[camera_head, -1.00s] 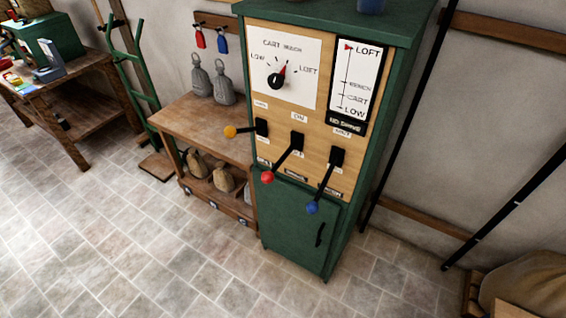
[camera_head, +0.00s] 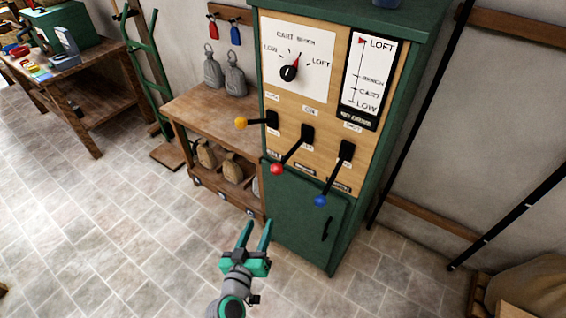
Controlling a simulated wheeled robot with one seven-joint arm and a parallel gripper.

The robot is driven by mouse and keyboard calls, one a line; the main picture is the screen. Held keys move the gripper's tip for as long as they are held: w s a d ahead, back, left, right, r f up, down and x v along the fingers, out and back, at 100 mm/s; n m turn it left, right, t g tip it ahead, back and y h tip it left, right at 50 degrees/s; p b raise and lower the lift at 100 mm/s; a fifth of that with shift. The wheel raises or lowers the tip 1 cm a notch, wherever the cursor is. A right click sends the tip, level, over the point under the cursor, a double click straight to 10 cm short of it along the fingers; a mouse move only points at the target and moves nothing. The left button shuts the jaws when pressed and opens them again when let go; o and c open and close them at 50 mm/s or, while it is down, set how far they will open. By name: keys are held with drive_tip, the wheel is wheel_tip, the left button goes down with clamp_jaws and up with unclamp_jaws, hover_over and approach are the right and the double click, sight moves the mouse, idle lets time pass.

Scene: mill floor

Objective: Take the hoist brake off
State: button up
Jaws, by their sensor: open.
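The green control cabinet (camera_head: 310,222) stands in the middle with a wooden panel (camera_head: 268,105). Three levers stick out of the panel: one with a yellow knob (camera_head: 241,123), one with a red knob (camera_head: 277,169), one with a blue knob (camera_head: 320,201). The yellow lever sticks out left, nearly level; the red and blue ones slope down. Their small labels are too blurred to tell which is the brake. My gripper (camera_head: 257,235) is open and empty, low in front of the cabinet, below the levers and apart from them.
A dial (camera_head: 289,73) and a gauge (camera_head: 365,80) with its red marker at LOFT sit above the levers. A wooden bench (camera_head: 205,110) with weights and sacks stands left of the cabinet. Dark poles (camera_head: 510,215) lean at right. The tiled floor (camera_head: 110,220) at left is clear.

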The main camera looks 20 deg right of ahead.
sight(281, 165)
drive_tip(key=w+d+r+m+g+h, duration=0.1)
drive_tip(key=r+m+h, duration=0.1)
drive_tip(key=r, duration=0.2)
drive_tip(key=w+d+r+m+g+h, duration=0.1)
drive_tip(key=w+r+m+h, duration=0.1)
drive_tip(key=r, duration=0.2)
drive_tip(key=w+d+r+m+h, duration=0.1)
drive_tip(key=w+r+m+h, duration=0.1)
drive_tip(key=r, duration=0.3)
drive_tip(key=shift+w+g, duration=0.25)
drive_tip(key=shift+g, duration=0.15)
drive_tip(key=x, duration=1)
drive_tip(key=shift+w+d, duration=0.1)
drive_tip(key=shift+d, duration=0.2)
